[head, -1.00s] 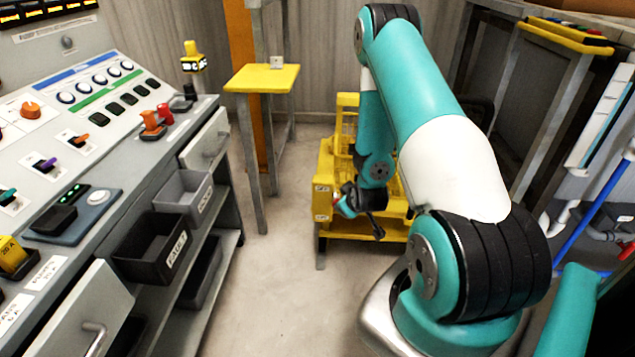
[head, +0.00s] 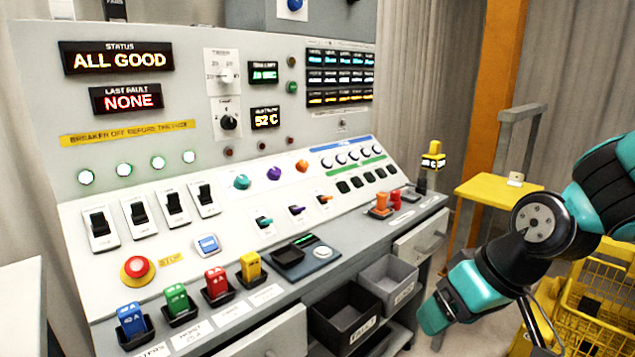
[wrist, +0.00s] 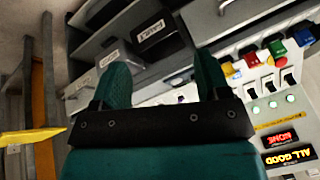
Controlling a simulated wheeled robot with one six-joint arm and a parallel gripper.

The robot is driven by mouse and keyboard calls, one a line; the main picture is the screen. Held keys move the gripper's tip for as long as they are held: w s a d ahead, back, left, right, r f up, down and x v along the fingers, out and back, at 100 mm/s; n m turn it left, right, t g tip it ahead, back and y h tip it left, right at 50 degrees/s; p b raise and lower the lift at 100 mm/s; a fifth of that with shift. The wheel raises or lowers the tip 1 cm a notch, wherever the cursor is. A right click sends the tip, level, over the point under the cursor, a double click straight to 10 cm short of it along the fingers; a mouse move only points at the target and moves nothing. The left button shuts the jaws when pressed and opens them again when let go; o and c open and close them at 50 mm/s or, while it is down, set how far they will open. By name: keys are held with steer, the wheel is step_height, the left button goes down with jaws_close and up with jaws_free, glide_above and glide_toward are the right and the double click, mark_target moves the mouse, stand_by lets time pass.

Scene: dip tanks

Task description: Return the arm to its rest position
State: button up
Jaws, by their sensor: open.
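My arm reaches in from the right of the head view, bent at a black and teal wrist joint. My gripper (wrist: 162,85) shows in the wrist view as two teal fingers spread apart on a black mount, with nothing between them. In the head view its tip end is in front of the lower right of the control console (head: 90,215), beside the black and grey bins. The fingertips are hard to make out there.
A black bin (head: 345,318) and a grey bin (head: 388,283) hang under the console's front edge, close to my gripper. A yellow-topped table (head: 495,190) stands behind my arm. A yellow basket cart (head: 600,325) is at the lower right.

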steer(key=s+a+r+n+g, duration=0.2)
steer(key=s+r, duration=0.1)
steer(key=s, duration=0.4)
steer(key=s+a+r+n+g, duration=0.1)
steer(key=s+a+r, duration=0.2)
steer(key=s, duration=0.3)
step_height(320, 180, up, 15)
steer(key=p, duration=1.5)
steer(key=shift+d+r, duration=0.15)
